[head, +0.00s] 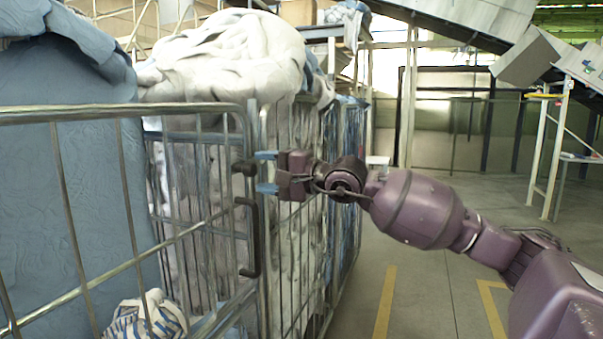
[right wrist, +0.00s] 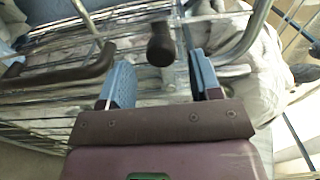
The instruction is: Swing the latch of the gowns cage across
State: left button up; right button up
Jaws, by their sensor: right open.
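A wire cage (head: 258,120) holds piled white cloth bundles (head: 225,55). At its near corner is a dark latch knob (head: 244,167), with a dark bent handle (head: 252,240) just below it. My right gripper (head: 266,172) is open, its two blue fingers pointing left at the cage corner beside the knob. In the right wrist view the knob (right wrist: 161,45) lies between the lines of the two fingers (right wrist: 160,60), around their tips; I cannot tell whether they touch it. The handle (right wrist: 65,68) is left of the fingers there. My left gripper is out of view.
A wire cage rail (head: 85,113) with a large grey-blue bag (head: 60,170) and a striped cloth (head: 150,316) stands at near left. Open floor with yellow lines (head: 385,300) lies to the right. A stand (head: 545,150) is at far right.

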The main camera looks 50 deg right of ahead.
jog(key=p+v, duration=0.2)
jog(key=v, duration=0.6)
dwell(0.6)
